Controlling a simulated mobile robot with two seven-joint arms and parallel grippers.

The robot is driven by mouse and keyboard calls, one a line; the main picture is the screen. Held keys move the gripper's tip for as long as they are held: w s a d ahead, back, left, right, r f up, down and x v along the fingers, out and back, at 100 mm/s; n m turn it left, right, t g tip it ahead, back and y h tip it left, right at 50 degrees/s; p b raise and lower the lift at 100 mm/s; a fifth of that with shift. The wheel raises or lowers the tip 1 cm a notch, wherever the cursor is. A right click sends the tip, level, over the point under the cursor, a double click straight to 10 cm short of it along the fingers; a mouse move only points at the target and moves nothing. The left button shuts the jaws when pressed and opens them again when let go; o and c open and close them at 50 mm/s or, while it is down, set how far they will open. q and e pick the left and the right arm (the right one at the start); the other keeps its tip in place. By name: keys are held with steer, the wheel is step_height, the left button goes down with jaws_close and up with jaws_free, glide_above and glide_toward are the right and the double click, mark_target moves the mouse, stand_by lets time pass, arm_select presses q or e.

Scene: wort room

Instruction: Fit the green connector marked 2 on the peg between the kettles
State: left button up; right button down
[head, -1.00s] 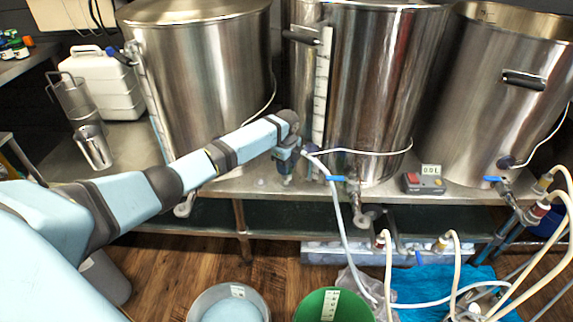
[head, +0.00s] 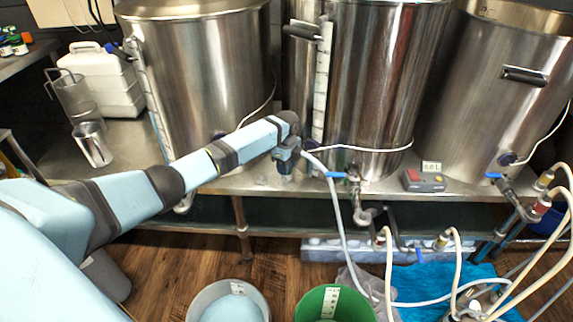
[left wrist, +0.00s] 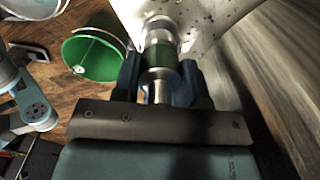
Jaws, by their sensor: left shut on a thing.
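My left gripper (head: 287,166) is at the front of the steel bench, between the left kettle (head: 205,85) and the middle kettle (head: 370,90). In the left wrist view my left gripper (left wrist: 160,62) is shut on a metal connector with a green band (left wrist: 158,54). The connector sits between the two dark fingers. A shiny metal end shows beyond the band, against a pale speckled surface. I cannot read a mark on the connector. I cannot make out the peg or tell whether the connector touches it. My right gripper is not in view.
A white hose (head: 340,215) hangs just right of the gripper, by a blue-handled valve (head: 338,175). A small device with a red button (head: 423,181) stands on the bench. A green bucket (head: 333,305) and a grey bucket (head: 228,300) stand on the floor below.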

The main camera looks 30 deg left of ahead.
arm_select(q)
steer(key=shift+f, duration=0.55)
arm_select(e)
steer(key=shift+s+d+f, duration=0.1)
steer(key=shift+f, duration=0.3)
arm_select(q)
steer(key=o, duration=1.1)
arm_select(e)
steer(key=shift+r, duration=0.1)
arm_select(q)
step_height(320, 180, up, 2)
steer(key=shift+r+p, duration=0.2)
steer(key=shift+p, duration=0.1)
step_height(320, 180, up, 12)
steer(key=p, duration=0.3)
steer(key=shift+f, duration=0.25)
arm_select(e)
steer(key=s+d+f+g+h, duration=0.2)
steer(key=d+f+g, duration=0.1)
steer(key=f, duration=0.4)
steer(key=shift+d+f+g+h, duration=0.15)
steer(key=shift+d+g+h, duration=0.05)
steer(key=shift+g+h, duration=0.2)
arm_select(q)
steer(key=shift+d, duration=0.1)
